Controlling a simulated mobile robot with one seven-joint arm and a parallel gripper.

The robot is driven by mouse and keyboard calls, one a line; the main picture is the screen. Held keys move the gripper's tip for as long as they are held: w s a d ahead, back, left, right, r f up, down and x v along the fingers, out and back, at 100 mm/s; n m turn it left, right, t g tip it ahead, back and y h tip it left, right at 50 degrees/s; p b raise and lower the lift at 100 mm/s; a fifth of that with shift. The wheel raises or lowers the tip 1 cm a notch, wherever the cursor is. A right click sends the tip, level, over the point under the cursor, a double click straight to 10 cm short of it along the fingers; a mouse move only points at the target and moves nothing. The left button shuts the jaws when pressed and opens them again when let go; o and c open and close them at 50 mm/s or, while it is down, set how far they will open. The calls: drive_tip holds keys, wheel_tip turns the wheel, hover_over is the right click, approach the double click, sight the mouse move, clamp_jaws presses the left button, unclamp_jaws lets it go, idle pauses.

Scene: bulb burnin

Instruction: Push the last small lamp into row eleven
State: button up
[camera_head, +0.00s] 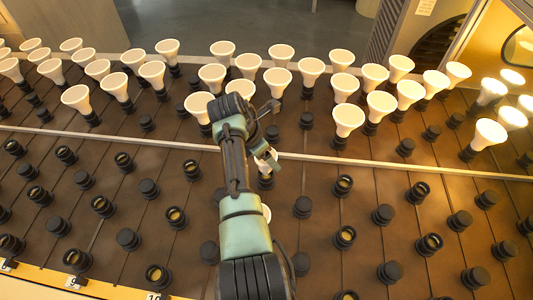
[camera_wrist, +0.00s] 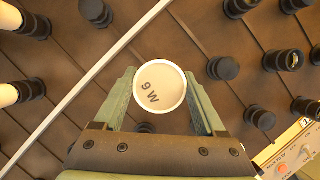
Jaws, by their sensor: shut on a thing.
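My gripper (camera_head: 268,158) is above the rack deck, just on the near side of the pale rail in the head view. In the wrist view my gripper (camera_wrist: 163,90) has its two green fingers closed on a small lamp (camera_wrist: 161,84), one on each side. The lamp's round white face reads "9 W" and points at the wrist camera. Its lower end is hidden beneath the face, so I cannot tell whether it sits in a socket. In the head view a small pale part of the lamp shows below the fingers. No row eleven label is readable.
Dark sockets, some capped and some open, stand in rows on the near deck. A pale rail (camera_head: 400,164) separates them from many white lamps (camera_head: 348,118) behind; several at right glow. Number tags (camera_head: 75,282) line the front edge. A panel with a red button (camera_wrist: 281,169) shows lower right.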

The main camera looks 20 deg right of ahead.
drive_tip(key=shift+f+b, duration=0.65)
drive_tip(key=shift+f, duration=0.4)
drive_tip(key=o, duration=1.3)
drive_tip(key=shift+r, duration=0.1)
drive_tip(key=p+v, duration=0.2)
drive_tip(key=v, duration=1.1)
